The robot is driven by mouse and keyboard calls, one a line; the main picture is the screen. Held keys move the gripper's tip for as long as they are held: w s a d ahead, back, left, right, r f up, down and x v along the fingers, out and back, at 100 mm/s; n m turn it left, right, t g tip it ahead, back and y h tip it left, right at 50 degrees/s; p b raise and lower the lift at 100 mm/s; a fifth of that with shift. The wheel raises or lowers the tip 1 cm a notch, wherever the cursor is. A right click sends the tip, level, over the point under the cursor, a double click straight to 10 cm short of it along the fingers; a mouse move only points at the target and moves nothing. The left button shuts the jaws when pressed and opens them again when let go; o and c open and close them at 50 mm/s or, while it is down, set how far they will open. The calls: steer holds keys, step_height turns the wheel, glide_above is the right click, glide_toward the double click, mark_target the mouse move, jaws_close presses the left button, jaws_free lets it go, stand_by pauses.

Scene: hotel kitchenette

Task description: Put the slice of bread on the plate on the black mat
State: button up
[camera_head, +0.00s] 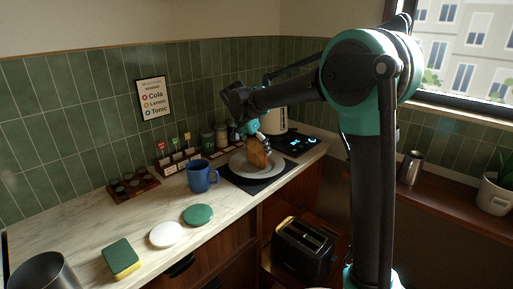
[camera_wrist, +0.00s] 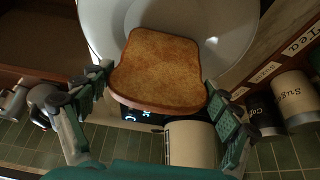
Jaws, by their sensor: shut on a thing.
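The slice of toasted bread (camera_head: 257,153) is upright at the plate, held by my gripper (camera_head: 250,129) from above. In the wrist view the bread (camera_wrist: 160,65) sits between my two green-padded fingers, which press on its left and right edges. The white plate (camera_head: 240,168) lies on the black mat (camera_head: 262,186) at the counter's right end; it also shows behind the bread in the wrist view (camera_wrist: 236,30). The bread's lower edge overlaps the plate in the picture; I cannot tell whether it touches.
A blue mug (camera_head: 199,178) stands left of the mat. A cream appliance (camera_head: 275,121) and a black panel with lit marks (camera_head: 300,143) are behind. Canisters (camera_head: 208,142) line the wall. A black toaster (camera_head: 303,249) stands lower, in front of the counter.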

steer(key=shift+f, duration=0.1)
steer(key=o, duration=0.9)
steer(key=shift+c, duration=0.2)
steer(key=v, duration=1.2)
steer(key=shift+w, duration=0.1)
